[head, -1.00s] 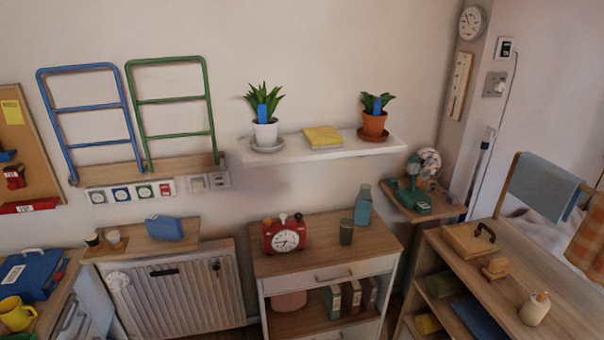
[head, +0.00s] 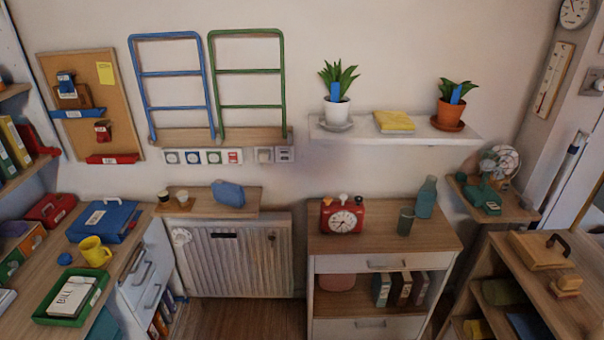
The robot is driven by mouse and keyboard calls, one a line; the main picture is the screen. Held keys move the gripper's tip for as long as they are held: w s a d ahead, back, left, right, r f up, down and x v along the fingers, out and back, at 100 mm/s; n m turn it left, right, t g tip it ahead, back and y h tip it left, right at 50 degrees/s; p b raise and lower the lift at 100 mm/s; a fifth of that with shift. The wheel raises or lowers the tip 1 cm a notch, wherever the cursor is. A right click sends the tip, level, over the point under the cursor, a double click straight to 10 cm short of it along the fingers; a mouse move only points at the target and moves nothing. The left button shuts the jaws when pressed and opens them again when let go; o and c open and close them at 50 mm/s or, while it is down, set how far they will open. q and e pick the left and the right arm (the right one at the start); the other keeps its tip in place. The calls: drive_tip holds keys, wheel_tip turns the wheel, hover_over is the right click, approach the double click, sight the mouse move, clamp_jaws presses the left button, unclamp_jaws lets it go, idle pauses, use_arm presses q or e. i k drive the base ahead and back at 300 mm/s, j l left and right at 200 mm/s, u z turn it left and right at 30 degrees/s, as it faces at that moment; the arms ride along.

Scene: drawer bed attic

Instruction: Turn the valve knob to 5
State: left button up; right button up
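The radiator (head: 238,258) stands against the wall under a small wooden shelf, left of the middle of the head view. A round white knob (head: 181,237) sits at its upper left corner and looks like the valve knob. Its numbers are too small to read, so I cannot tell its setting. Neither of my grippers shows in the head view.
A cabinet (head: 385,237) with a red clock (head: 342,215) stands right of the radiator. A desk (head: 40,275) with a yellow mug (head: 95,251) and drawers (head: 147,277) is close on the left. Bare floor (head: 232,318) shows before the radiator.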

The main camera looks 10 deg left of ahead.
sight(180, 239)
drive_tip(key=u, duration=1.35)
